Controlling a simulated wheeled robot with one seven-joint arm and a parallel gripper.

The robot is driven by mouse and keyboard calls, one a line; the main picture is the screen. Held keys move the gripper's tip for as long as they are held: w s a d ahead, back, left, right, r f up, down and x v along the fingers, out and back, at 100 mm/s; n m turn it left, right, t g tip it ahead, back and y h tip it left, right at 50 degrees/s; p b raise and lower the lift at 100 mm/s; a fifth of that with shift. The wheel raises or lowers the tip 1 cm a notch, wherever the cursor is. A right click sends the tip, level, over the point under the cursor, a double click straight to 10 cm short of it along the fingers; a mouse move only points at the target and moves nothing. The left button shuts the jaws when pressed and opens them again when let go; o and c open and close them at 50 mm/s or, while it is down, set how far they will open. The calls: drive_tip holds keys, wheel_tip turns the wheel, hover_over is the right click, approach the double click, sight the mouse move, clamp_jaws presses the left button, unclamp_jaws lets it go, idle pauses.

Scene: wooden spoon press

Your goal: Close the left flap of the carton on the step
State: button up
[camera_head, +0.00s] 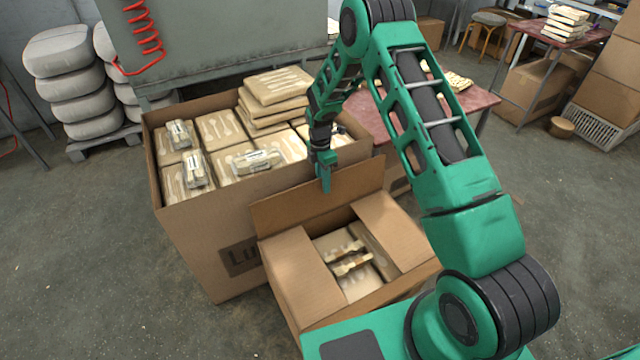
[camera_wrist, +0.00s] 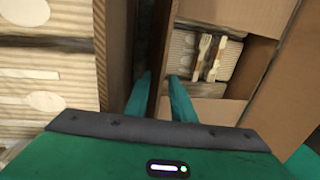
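The carton on the step (camera_head: 283,310) is a smaller brown box in front of a big carton. Two of its flaps (camera_head: 300,275) (camera_head: 393,228) lie folded inward across opposite ends, leaving a gap in the middle. One long flap (camera_head: 290,207) stands up along the side facing the big carton; in the wrist view this upright flap (camera_wrist: 157,55) is on the left of the opening. My gripper (camera_head: 324,178) is at its top edge. In the wrist view, the fingers of my gripper (camera_wrist: 160,85) are apart, one on each side of the flap. I cannot tell whether they touch it.
The big carton (camera_head: 215,250), full of packs with wooden cutlery, stands close behind and left. Packs (camera_head: 345,255) and loose wooden cutlery (camera_wrist: 216,55) show inside the smaller carton. A red-topped table (camera_head: 480,98) is behind my arm. Floor at left is clear.

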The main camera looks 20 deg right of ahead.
clamp_jaws()
idle(1.3)
